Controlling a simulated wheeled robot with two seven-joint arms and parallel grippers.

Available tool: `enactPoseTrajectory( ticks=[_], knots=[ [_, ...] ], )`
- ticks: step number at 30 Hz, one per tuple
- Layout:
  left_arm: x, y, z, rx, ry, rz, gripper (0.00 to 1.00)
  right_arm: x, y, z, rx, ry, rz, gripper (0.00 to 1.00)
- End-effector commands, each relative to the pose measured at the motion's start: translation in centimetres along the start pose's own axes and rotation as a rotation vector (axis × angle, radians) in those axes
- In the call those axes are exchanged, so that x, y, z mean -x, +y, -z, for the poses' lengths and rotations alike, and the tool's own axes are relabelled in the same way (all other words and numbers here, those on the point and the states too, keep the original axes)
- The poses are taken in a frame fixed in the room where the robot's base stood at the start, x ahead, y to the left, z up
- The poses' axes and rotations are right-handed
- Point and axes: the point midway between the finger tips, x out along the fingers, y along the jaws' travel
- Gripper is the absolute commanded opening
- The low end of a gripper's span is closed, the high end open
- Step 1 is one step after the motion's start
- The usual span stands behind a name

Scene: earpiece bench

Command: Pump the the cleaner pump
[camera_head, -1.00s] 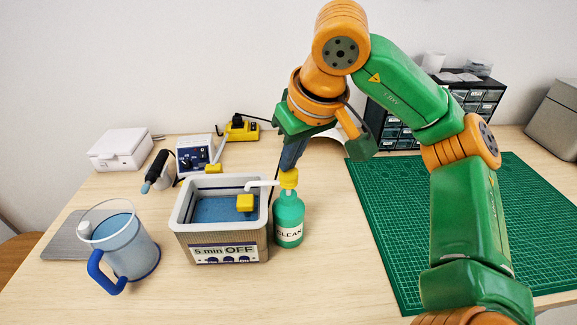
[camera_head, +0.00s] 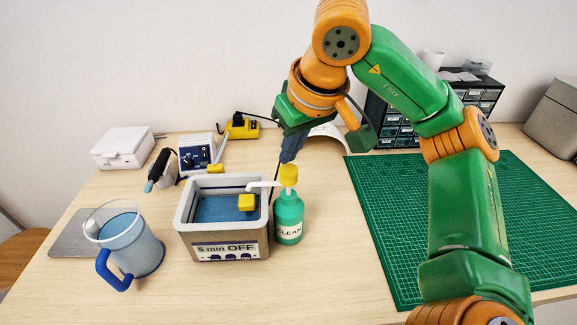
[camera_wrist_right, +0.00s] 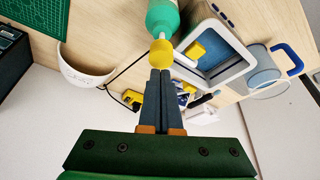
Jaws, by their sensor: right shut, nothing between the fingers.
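The cleaner pump bottle (camera_head: 289,219) is green with a "CLEAN" label and stands upright to the right of the ultrasonic bath. Its yellow pump head (camera_head: 288,174) has a white spout (camera_head: 262,184) reaching left over the bath's rim. My right gripper (camera_head: 289,157) is shut and empty, with its fingertips pointing down just above the pump head. In the right wrist view the closed fingertips (camera_wrist_right: 160,72) lie at the edge of the yellow pump head (camera_wrist_right: 160,52); contact is not clear. My left gripper is not in view.
The grey bath (camera_head: 224,222) holds blue liquid and a yellow block (camera_head: 246,202); its display reads "5 min OFF". A blue-handled jug (camera_head: 125,245) stands at left. A green cutting mat (camera_head: 385,225) lies at right, with drawers (camera_head: 480,95) behind.

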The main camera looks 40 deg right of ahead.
Motion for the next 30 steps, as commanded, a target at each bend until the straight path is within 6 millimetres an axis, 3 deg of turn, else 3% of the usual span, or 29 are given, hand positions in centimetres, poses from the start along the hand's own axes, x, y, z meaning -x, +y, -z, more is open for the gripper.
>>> enactPoseTrajectory(
  ticks=[17, 23, 30],
  knots=[
    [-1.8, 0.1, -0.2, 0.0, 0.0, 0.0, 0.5, -2.0, 0.0, -0.9, 0.0, -0.001, 0.0, 0.0],
    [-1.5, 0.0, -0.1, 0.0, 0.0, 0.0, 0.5, -1.8, 0.0, -0.8, 0.0, -0.001, 0.0, 0.0],
    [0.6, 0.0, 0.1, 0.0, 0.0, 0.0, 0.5, 0.1, 0.0, 0.0, 0.0, -0.002, 0.0, 0.0]
  ],
)
